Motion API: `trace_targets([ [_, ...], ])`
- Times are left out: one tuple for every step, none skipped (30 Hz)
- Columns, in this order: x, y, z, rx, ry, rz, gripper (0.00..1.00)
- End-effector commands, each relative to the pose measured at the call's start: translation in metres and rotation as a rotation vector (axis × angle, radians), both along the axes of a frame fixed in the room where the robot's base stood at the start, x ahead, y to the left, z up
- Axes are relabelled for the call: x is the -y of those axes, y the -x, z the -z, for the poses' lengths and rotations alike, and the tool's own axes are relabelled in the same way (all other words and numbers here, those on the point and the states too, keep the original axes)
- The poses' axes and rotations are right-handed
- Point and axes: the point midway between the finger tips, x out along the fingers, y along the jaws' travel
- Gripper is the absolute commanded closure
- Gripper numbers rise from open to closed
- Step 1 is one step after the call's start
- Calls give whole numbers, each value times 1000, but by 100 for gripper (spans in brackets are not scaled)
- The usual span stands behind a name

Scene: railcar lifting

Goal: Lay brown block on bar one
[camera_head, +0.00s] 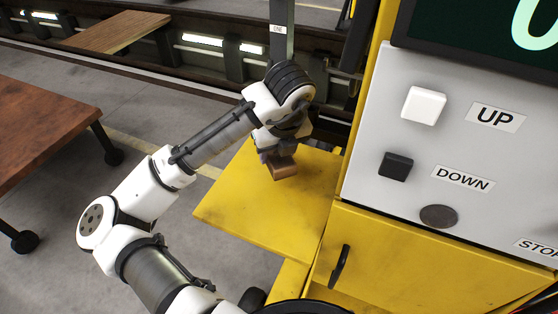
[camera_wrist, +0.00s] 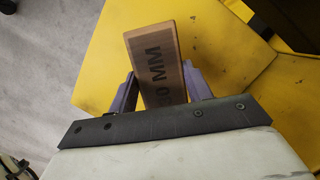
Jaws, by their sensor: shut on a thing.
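The brown block (camera_head: 284,170) is at my gripper (camera_head: 279,152) over the yellow shelf (camera_head: 235,205). In the wrist view the brown block (camera_wrist: 156,62) sits between the two purple-grey fingers of my gripper (camera_wrist: 158,88), with "0 MM" readable on its face. My gripper is shut on it. Whether the block touches the shelf or hangs just above it, I cannot tell. A grey upright bar (camera_head: 283,40) with a label reading "ONE" stands behind my arm at the top. Its lower part is hidden by my wrist.
A control panel (camera_head: 440,140) with UP and DOWN buttons stands on the yellow cabinet to the right. A brown wheeled table (camera_head: 40,125) is at the left. A dark brown item (camera_wrist: 290,22) lies at the wrist view's upper right. Rails run across the back.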

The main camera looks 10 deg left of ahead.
Motion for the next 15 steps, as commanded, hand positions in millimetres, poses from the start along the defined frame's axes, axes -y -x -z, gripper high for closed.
trace_targets([
  [0,0,2,0,0,0,80],
  [0,0,4,-1,1,0,80],
  [0,0,8,-2,0,1,80],
  [0,1,12,-2,0,1,80],
  [0,1,17,-2,1,1,80],
  [0,1,24,-3,1,1,80],
  [-1,1,28,-2,0,1,80],
  [0,1,33,-2,1,1,80],
  [0,1,36,-1,0,2,80],
  [2,1,37,0,-1,3,80],
  [3,1,39,0,0,2,80],
  [4,1,41,2,1,2,80],
  [4,1,42,2,1,2,80],
  [4,1,43,2,1,2,80],
  [4,1,43,2,1,2,80],
])
